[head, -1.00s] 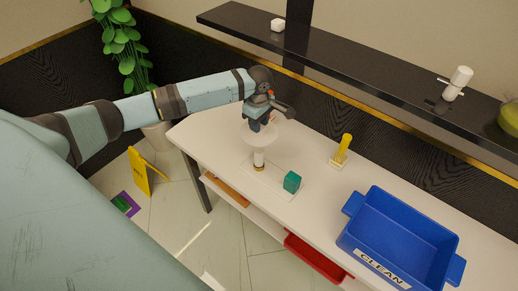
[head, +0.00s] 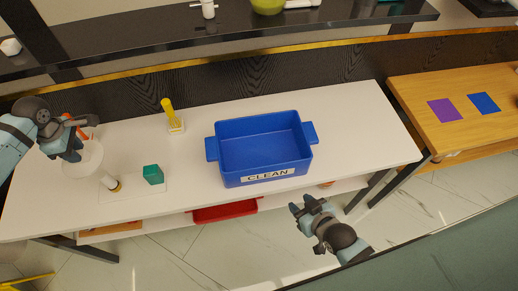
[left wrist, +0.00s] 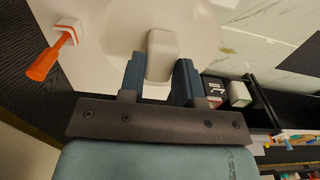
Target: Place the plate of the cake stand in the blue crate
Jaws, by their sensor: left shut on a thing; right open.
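I cannot tell whether plate and stem touch. My left gripper (head: 68,153) is over the plate. In the left wrist view, its fingers (left wrist: 160,75) are shut on a white rounded grip (left wrist: 163,52) at the plate's middle. The blue crate (head: 221,168), labelled CLEAN, stands empty at the table's middle. My right gripper (head: 302,204) is open and empty in front of the table, right of the crate.
A teal block (head: 153,174) and a yellow-handled item (head: 169,115) stand between plate and crate. An orange-handled item (left wrist: 48,60) is near the left gripper. A dark shelf (head: 140,48) runs behind. The table right of the crate is clear. A red tray (head: 225,211) is below.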

